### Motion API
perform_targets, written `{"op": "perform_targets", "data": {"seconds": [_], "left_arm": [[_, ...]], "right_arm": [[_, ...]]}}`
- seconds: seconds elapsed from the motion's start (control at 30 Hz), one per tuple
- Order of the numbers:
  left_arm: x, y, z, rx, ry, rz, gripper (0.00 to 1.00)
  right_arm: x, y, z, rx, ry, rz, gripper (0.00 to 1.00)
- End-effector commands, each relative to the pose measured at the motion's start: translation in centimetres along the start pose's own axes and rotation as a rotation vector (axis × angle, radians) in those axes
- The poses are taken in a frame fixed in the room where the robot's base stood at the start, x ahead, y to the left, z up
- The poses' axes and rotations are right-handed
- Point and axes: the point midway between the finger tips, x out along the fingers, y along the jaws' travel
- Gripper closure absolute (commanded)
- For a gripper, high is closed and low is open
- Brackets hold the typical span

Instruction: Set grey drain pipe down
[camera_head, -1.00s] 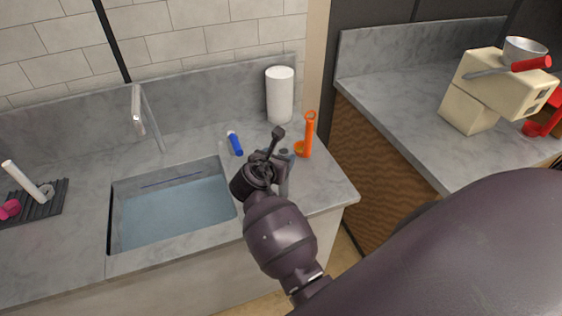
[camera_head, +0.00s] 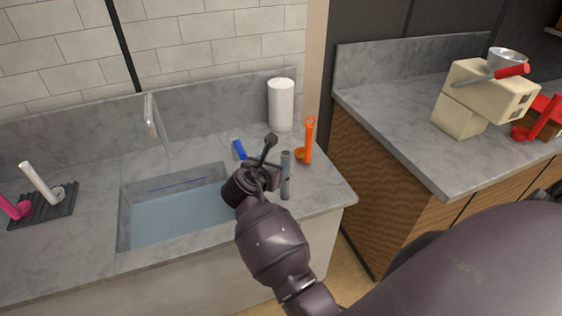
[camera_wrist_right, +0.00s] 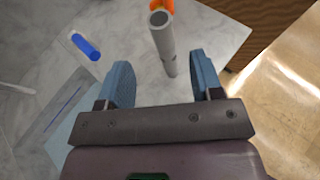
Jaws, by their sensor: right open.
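The grey drain pipe (camera_head: 286,176) stands upright on the grey countertop, right of the sink. In the right wrist view the pipe (camera_wrist_right: 162,44) shows its open top end and lies in line with the gap between the two blue-grey fingers. My right gripper (camera_head: 266,165) is open and empty, just left of the pipe in the head view. In the wrist view the right gripper (camera_wrist_right: 160,68) has its fingers wide apart, with visible space on either side of the pipe. My left gripper is not in view.
An orange long-handled tool (camera_head: 308,143) stands just behind the pipe. A blue cylinder (camera_head: 239,150) lies behind the sink corner, and a white paper roll (camera_head: 281,105) stands at the back. The water-filled sink (camera_head: 180,212) is left. The counter's right edge is close.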

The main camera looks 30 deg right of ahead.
Motion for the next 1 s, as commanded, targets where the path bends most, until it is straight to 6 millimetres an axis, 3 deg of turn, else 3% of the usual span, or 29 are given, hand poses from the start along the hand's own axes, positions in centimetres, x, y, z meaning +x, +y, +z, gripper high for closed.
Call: {"op": "perform_targets", "data": {"seconds": [0.17,0.47,0.7,1.0], "left_arm": [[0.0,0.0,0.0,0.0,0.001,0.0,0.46],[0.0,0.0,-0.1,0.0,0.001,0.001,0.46],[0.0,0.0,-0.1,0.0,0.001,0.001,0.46],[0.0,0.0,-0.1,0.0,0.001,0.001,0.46]], "right_arm": [[0.7,-1.5,-2.5,0.156,0.042,0.062,0.4],[0.6,-6.3,-10.7,0.785,0.294,0.226,0.4],[-1.9,-11.0,-16.2,1.339,0.589,0.225,0.4],[-6.7,-17.2,-20.7,2.016,0.968,0.011,0.4]]}}
